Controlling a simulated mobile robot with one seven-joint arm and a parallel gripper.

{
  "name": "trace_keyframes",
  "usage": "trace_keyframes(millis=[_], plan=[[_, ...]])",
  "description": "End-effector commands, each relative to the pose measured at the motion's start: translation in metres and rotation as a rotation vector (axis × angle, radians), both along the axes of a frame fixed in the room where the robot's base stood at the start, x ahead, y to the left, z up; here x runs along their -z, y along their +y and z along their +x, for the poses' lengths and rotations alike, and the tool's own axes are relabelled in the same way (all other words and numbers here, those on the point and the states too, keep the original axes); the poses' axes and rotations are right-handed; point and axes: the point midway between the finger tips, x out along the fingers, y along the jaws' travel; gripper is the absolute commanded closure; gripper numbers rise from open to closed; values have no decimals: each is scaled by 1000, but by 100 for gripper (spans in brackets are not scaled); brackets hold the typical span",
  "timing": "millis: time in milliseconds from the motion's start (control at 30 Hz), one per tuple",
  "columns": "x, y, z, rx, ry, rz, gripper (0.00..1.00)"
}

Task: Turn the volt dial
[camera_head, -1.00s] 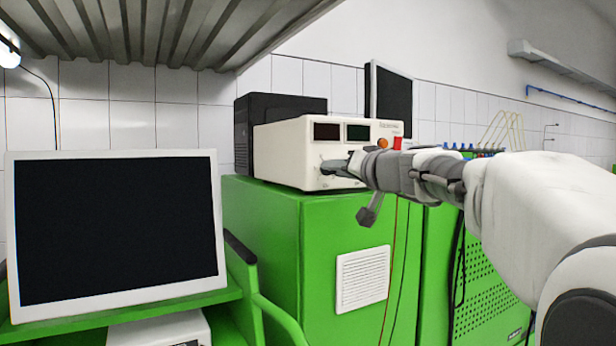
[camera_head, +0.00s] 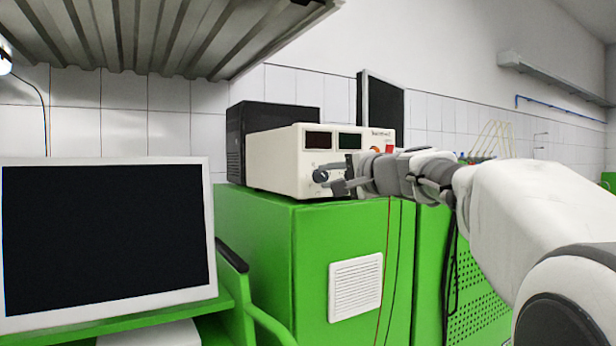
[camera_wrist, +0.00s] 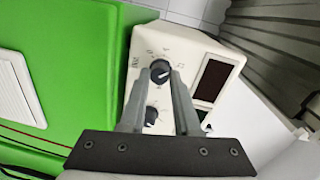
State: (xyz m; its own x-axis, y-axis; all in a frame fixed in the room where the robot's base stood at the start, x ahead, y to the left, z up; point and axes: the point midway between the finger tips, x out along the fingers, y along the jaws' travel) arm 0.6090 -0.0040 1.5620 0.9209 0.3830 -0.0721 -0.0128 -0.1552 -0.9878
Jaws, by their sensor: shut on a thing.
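A cream power-supply box (camera_head: 275,165) with two dark displays stands on the green cabinet. A black dial (camera_wrist: 160,70) on its front panel lies between my fingertips in the wrist view; its label is too small to read, so I cannot tell that it is the volt dial. In the head view a dark dial (camera_head: 320,175) shows at the panel's lower left. My gripper (camera_wrist: 163,74) is shut on the dial, and it also shows in the head view (camera_head: 333,179). A second black dial (camera_wrist: 151,116) sits between the fingers, nearer the gripper's base in the picture.
The green cabinet (camera_head: 265,255) has a white vent (camera_head: 356,285), and thin cables hang down its front. A black box (camera_head: 290,117) stands behind the power supply. A monitor (camera_head: 105,240) is at left. A ribbed metal shelf (camera_head: 150,35) hangs above.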

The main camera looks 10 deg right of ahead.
Motion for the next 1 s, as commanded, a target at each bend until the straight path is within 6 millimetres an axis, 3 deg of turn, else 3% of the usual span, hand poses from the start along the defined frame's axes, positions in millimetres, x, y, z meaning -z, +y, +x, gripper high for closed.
trace_keyframes(millis=[1000], plan=[[-1,-3,1,2,369,895,100]])
